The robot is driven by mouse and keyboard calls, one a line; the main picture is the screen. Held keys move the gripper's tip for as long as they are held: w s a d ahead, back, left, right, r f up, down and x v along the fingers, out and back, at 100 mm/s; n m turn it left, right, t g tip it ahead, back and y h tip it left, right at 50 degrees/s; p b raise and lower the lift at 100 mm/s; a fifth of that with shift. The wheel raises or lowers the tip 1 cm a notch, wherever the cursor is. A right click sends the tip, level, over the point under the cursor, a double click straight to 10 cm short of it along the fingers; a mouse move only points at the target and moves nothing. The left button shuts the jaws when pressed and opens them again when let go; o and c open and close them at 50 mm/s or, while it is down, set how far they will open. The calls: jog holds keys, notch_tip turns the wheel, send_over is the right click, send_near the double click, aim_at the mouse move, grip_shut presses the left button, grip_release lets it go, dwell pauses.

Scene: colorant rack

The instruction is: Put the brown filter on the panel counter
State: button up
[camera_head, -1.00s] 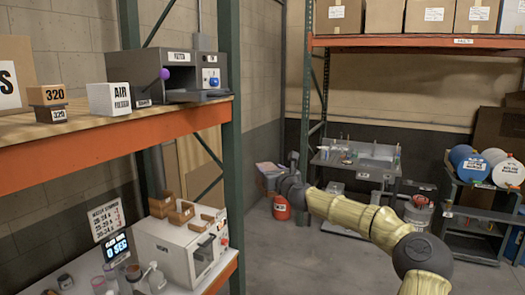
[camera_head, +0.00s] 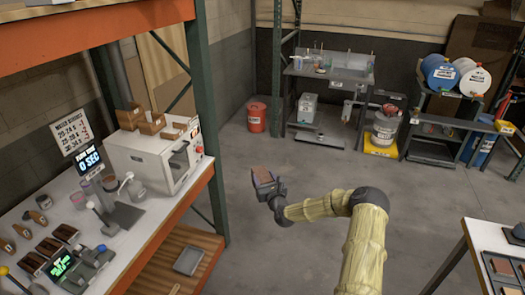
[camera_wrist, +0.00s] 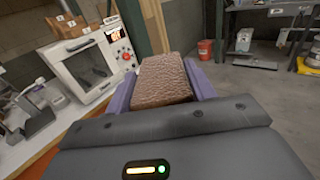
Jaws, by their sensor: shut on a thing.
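My gripper (camera_head: 268,186) is shut on the brown filter (camera_wrist: 163,80), a block with a rough, speckled brown face. In the wrist view the filter sits between the two purple fingers. In the head view the brown filter (camera_head: 263,177) is held in the air over the open floor, right of the shelf rack. A panel counter cannot be told for sure; a white-topped table (camera_head: 480,240) with several brown and dark panels on it stands at the lower right, apart from my gripper.
A white-topped shelf (camera_head: 130,215) at the left holds a white oven-like machine (camera_head: 150,160), bottles and several small brown blocks. A green rack post (camera_head: 205,120) stands beside it. A sink bench (camera_head: 330,75) is at the back. The middle floor is clear.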

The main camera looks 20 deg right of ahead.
jog(key=s+a+f+b, duration=0.2)
jog(key=s+a+f, duration=0.2)
jog(key=s+f, duration=0.45)
jog(key=s+a+f+b, duration=0.4)
jog(key=s+a, duration=0.5)
jog(key=s, duration=0.5)
jog(key=shift+a+f, duration=0.25)
jog(key=shift+f, duration=0.45)
jog(key=shift+d, duration=0.1)
